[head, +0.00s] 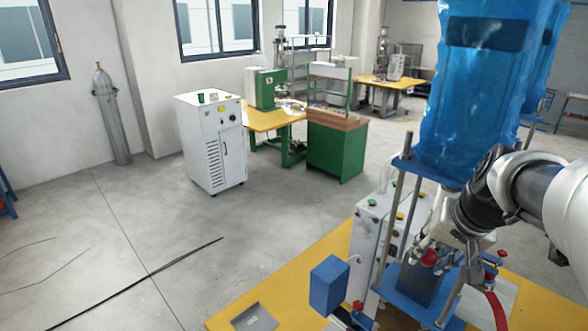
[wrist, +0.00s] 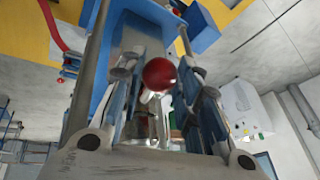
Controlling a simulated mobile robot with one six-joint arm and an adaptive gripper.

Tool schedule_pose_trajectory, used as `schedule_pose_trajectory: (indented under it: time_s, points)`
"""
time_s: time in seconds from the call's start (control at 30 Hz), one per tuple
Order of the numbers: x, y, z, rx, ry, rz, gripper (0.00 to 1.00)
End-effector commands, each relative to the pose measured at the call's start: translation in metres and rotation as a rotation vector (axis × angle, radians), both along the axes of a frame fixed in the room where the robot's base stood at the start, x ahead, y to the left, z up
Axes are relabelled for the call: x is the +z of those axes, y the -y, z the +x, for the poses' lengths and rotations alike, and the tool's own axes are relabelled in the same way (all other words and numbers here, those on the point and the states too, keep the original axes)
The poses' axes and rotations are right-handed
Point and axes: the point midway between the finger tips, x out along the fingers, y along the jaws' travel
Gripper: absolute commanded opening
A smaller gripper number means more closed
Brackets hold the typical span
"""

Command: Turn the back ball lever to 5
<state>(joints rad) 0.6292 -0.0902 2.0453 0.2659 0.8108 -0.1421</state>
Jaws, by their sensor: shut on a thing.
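A red ball (head: 430,257) on a lever sits on the blue-plated machine at the lower right of the head view. My gripper (head: 436,250) is at this ball, coming from the right. In the wrist view the red ball (wrist: 158,75) shows between the two fingers of my gripper (wrist: 160,86), which is shut on the ball lever. The lever's stem below the ball is mostly hidden. Another red ball (head: 358,305) shows lower and farther left on the machine. No scale or number 5 can be read.
Metal posts (head: 386,232) and a blue upper plate (head: 432,172) stand close around my gripper. A blue-wrapped cylinder (head: 480,90) hangs above. A blue box (head: 329,284) and a grey tray (head: 254,318) are on the yellow table (head: 300,272). Red-handled valves (head: 488,257) are to the right.

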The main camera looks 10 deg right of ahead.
Motion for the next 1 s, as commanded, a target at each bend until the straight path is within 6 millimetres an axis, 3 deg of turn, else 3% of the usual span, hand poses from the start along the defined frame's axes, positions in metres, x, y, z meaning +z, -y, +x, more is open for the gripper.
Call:
schedule_pose_trajectory:
  time_s: [0.47,0.5,0.63,1.0]
  points:
    - [0.0014,0.0009,0.0005,0.019,0.002,-0.004,0.00]
    - [0.0014,0.0009,0.0005,0.019,0.002,-0.004,0.31]
    - [0.0012,0.0007,0.0005,0.019,0.001,-0.003,0.40]
    - [0.0008,0.0000,0.0003,0.009,0.000,-0.001,0.40]
